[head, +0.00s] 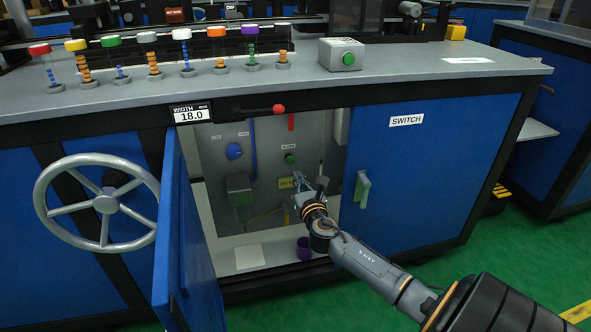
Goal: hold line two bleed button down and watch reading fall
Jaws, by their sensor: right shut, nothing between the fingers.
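Inside the open cabinet, a green round button (290,159) sits on the grey back panel, under a small label too small to read. A blue round knob (234,151) is to its left. A small yellow plate or display (285,183) is below the button, partly hidden behind my gripper; I cannot read it. My right gripper (299,182) is shut and empty, reaching into the cabinet just below and right of the green button in the picture. I cannot tell whether it touches the panel. My left gripper is not in view.
The blue cabinet door (184,235) stands open at left, beside a grey handwheel (106,204). A closed door marked SWITCH (430,170) is at right. A purple cup (304,248) stands on the cabinet floor. A display (191,113) above reads WIDTH 18.0.

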